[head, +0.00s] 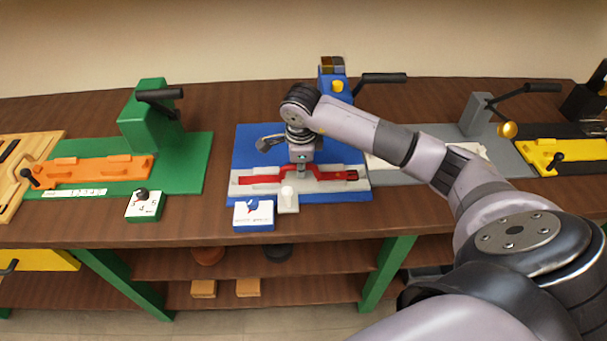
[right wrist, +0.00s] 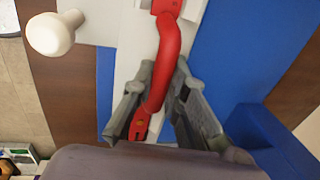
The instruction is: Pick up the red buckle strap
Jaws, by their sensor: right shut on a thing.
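The red buckle strap (head: 327,174) lies along the pale grey holder (head: 240,190) on the blue station. My right gripper (head: 301,171) comes down over the strap's middle and hides part of it. In the right wrist view, the red strap (right wrist: 168,60) runs between the two fingers of my right gripper (right wrist: 164,78), which is shut on it. The strap's arched part shows above the fingers and a flat end with a hole shows below them. I cannot tell whether the strap is clear of the holder. My left gripper is out of view.
A white knob (head: 288,192) and a blue and white block (head: 253,214) stand in front of the holder. A blue lever press (head: 335,85) rises behind. A green station (head: 150,125) is to the left, a grey one (head: 480,115) to the right.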

